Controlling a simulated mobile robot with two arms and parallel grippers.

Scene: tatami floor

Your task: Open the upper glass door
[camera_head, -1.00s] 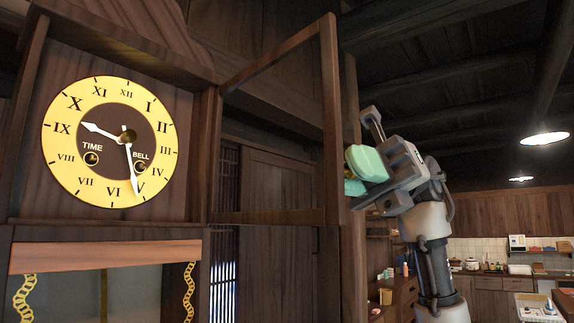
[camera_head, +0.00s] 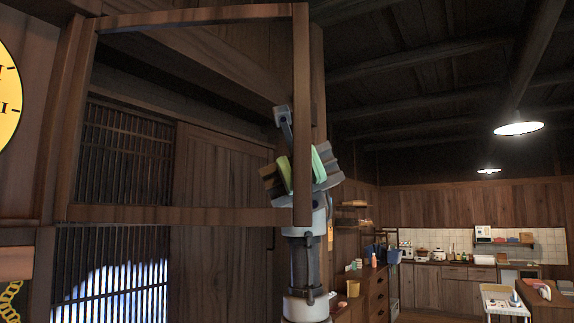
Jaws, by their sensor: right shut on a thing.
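The upper glass door (camera_head: 170,214) of the clock is a dark wooden frame with a see-through pane. It is hinged at the left beside the clock case (camera_head: 75,110) and stands swung out to the right, away from the clock face (camera_head: 8,95), whose edge shows at the far left. My right gripper (camera_head: 301,168) is at the door's right upright, with green pads showing on either side of it. It is shut on the door frame; the upright hides the contact. My left gripper is out of view.
A lattice window (camera_head: 125,160) and plank wall show through the door frame. Drawers (camera_head: 375,290) stand behind my right arm, and a kitchen counter (camera_head: 450,265) lies at the far right. Lamps (camera_head: 518,128) hang overhead. The space right of the door looks open.

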